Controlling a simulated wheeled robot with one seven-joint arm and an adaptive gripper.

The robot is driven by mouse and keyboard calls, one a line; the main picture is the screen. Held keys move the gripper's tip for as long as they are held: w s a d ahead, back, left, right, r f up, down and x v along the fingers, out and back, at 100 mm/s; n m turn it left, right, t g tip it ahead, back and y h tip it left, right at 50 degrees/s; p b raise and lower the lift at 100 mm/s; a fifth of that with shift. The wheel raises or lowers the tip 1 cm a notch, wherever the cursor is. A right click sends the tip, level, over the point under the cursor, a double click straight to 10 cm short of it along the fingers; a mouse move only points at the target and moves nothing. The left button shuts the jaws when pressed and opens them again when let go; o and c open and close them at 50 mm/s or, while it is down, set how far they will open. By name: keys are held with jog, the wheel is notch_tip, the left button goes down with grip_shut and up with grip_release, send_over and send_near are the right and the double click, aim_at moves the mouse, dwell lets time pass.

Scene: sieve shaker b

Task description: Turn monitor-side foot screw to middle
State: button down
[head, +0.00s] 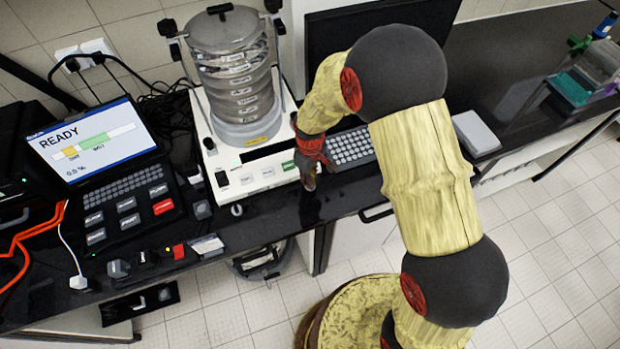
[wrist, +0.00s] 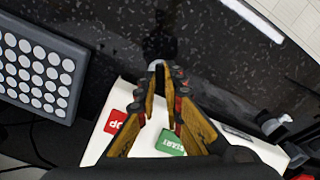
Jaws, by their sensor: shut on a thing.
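The sieve shaker has a white base (head: 224,160) carrying a clamped stack of clear and metal sieves (head: 237,82). My gripper (head: 311,183) is at the base's right front corner, on the side of the black monitor (head: 378,16). In the wrist view its fingers (wrist: 162,72) are shut at their tips on a small dark, rounded foot screw (wrist: 155,64). The fingers hide much of this screw, so its turn position cannot be read. Another foot screw (head: 237,210) shows at the left front corner, also in the wrist view (wrist: 275,123).
Red STOP (wrist: 115,121) and green START (wrist: 170,143) buttons lie close to my fingers. A keyboard (head: 350,148) is right of the shaker. A READY screen (head: 92,142) stands left. The black bench's front edge (head: 345,208) is near my gripper.

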jog(key=m, duration=0.5)
jog(key=shift+w+m, duration=0.1)
jog(key=shift+m, duration=0.2)
dwell(0.4)
jog(key=c, duration=2.2)
grip_release()
notch_tip(320, 180, up, 12)
